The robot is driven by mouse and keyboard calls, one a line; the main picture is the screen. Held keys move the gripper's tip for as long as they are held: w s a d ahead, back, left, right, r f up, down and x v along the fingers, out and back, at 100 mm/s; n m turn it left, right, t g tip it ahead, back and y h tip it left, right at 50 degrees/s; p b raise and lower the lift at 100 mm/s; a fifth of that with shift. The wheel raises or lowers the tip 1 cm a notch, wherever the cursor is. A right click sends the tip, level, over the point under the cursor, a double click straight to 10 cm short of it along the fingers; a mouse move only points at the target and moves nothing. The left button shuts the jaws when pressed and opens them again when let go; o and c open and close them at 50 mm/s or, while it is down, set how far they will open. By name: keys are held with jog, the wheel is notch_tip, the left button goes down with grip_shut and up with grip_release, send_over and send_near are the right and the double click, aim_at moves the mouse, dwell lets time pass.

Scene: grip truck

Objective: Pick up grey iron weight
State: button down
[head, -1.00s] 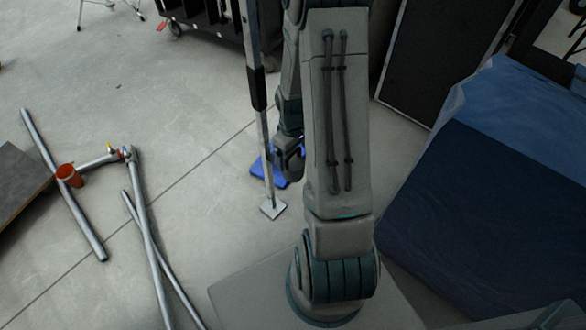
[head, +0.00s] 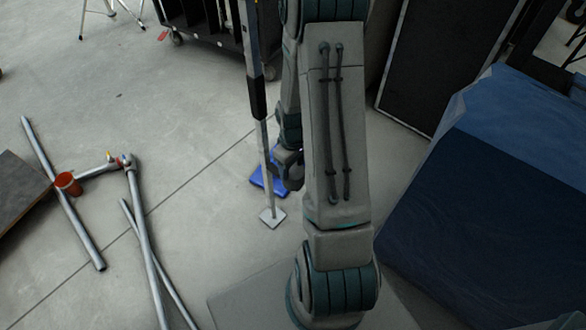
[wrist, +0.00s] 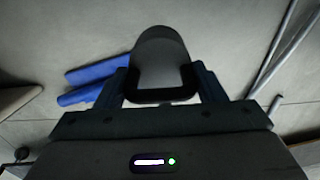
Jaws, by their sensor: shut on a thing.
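The grey iron weight (wrist: 162,62) shows in the wrist view as a rounded grey body with a dark lower edge. It sits between the two fingers of my gripper (wrist: 165,82), which is shut on it. In the head view my gripper (head: 289,172) is low, at the far end of my arm, beside a blue object on the floor. The weight cannot be made out there. I cannot tell whether it touches the floor.
A blue object (head: 262,184) lies by my gripper, and blue bars (wrist: 92,72) show left of it. An upright pole with a square foot (head: 272,217) stands close by. A blue-covered block (head: 480,190) is right.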

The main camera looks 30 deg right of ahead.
notch_tip(320, 180, up, 10)
jog(key=p, duration=0.3)
dwell(0.4)
